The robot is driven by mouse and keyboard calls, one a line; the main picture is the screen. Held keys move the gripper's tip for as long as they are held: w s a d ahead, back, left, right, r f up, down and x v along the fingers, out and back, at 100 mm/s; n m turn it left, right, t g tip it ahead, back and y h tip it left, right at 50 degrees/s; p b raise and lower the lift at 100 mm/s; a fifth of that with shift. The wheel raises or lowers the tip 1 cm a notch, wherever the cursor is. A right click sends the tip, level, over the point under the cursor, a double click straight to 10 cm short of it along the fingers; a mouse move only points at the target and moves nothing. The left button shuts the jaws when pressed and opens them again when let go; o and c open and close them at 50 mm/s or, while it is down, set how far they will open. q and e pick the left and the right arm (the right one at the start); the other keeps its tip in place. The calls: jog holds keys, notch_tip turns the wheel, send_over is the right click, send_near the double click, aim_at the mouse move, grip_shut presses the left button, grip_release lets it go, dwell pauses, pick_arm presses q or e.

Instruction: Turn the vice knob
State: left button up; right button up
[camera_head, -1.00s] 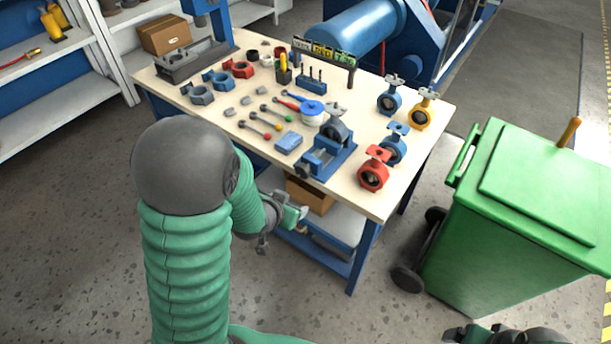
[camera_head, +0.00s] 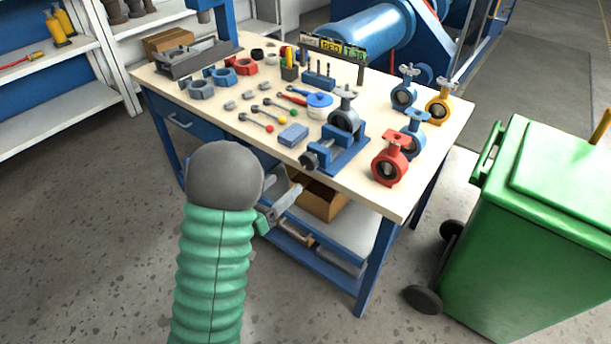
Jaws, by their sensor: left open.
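The blue vice (camera_head: 345,155) stands on the workbench near its front edge, with a grey butterfly valve (camera_head: 344,118) held upright in it. The vice's dark round knob (camera_head: 309,161) faces the front left, at the bench edge. My left gripper (camera_head: 290,196) is just in front of the bench, lower than the vice knob and apart from it. It is open, and I see nothing in it. My left arm's dark elbow and green sleeve hide part of it. My right gripper is out of view.
The workbench (camera_head: 408,190) carries red (camera_head: 391,160), blue (camera_head: 404,92) and yellow (camera_head: 439,103) valves right of the vice. A blue box (camera_head: 293,135) and tools lie left of it. A green bin (camera_head: 540,230) stands right. A cardboard box (camera_head: 320,200) sits on the shelf below.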

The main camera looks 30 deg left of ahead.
aim_at(306, 164)
pick_arm(q)
jog(key=w, duration=0.7)
jog(key=w+b, duration=0.1)
jog(key=w, duration=0.2)
jog(key=shift+w+d, duration=0.15)
jog(key=shift+d, duration=0.25)
jog(key=c, duration=1.4)
jog(key=shift+o, duration=0.2)
jog(key=shift+r+m, duration=0.1)
jog(key=shift+m, duration=0.6)
jog(key=o, duration=1.4)
jog(key=shift+c, duration=0.2)
